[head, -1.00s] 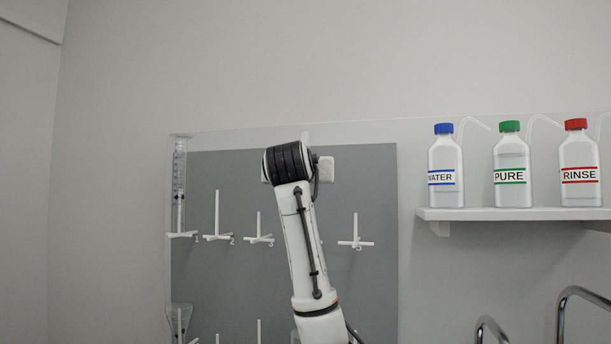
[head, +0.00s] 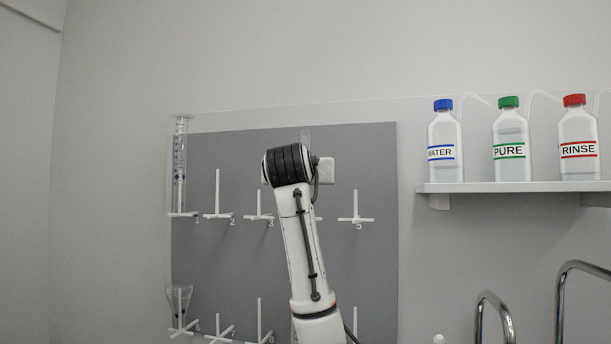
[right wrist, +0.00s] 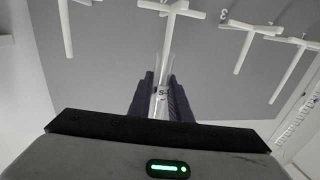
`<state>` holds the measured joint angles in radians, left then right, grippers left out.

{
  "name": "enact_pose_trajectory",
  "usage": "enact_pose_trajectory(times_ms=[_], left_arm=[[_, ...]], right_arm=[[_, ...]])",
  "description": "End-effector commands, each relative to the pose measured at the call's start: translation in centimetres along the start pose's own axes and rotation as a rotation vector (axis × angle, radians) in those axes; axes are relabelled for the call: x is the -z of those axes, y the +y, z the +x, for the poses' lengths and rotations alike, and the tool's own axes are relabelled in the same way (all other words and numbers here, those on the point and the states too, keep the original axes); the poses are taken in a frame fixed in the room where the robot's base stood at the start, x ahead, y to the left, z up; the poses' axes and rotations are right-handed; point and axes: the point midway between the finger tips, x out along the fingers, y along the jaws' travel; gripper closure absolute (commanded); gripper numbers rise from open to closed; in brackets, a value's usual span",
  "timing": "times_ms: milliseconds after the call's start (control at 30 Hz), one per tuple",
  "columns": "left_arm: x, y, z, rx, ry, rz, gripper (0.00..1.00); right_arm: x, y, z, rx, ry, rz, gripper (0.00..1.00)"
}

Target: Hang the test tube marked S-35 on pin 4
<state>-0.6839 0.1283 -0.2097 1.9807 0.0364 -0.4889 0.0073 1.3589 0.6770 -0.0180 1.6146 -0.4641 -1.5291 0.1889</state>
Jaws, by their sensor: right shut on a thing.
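Pin 4 (head: 319,219) is mostly hidden behind my right arm in the head view. In the right wrist view a white pin (right wrist: 169,28), by its place beside pin 3 pin 4, stands just beyond the tube. I cannot tell any contact between them. My left gripper is not in view.
The grey pegboard (head: 375,175) carries pin 3 (head: 259,205) and pin 5 (head: 355,210) on either side of my arm. A graduated glass piece (head: 180,165) hangs at pin 1, a flask (head: 180,300) below. Bottles stand on a shelf (head: 520,187) at right.

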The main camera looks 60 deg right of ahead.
Motion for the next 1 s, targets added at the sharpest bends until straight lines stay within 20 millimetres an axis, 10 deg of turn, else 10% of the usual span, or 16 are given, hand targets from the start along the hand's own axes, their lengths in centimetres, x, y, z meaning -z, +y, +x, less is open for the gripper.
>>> enact_pose_trajectory(times_ms=[1000], left_arm=[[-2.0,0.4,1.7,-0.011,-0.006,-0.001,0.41]], right_arm=[[-4.1,0.0,0.0,0.0,0.0,0.0,1.0]])
